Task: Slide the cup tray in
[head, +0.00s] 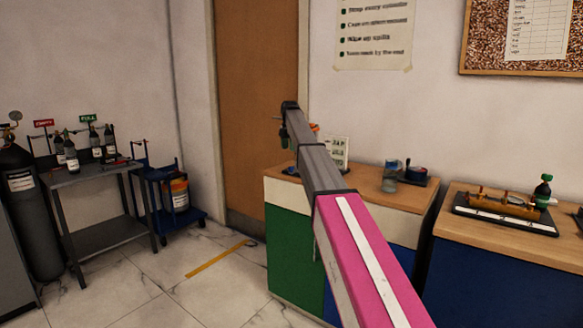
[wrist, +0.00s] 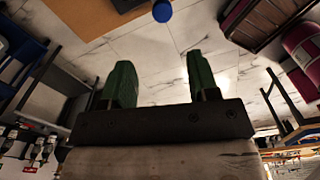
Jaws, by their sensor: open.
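A small dark tray (head: 428,181) lies on the wooden counter right of my arm in the head view. I cannot tell for sure that this is the cup tray. My gripper (wrist: 158,62) shows in the wrist view with its two green fingers apart and nothing between them. In the head view my arm reaches away toward the door, and the gripper is small and partly hidden at its far end. It is well left of the tray.
A clear jar (head: 390,178) stands just left of the tray. A second counter (head: 475,210) at right carries a brass gauge rig (head: 500,203). A grey cart (head: 95,180) with bottles and a blue trolley (head: 170,205) stand at left.

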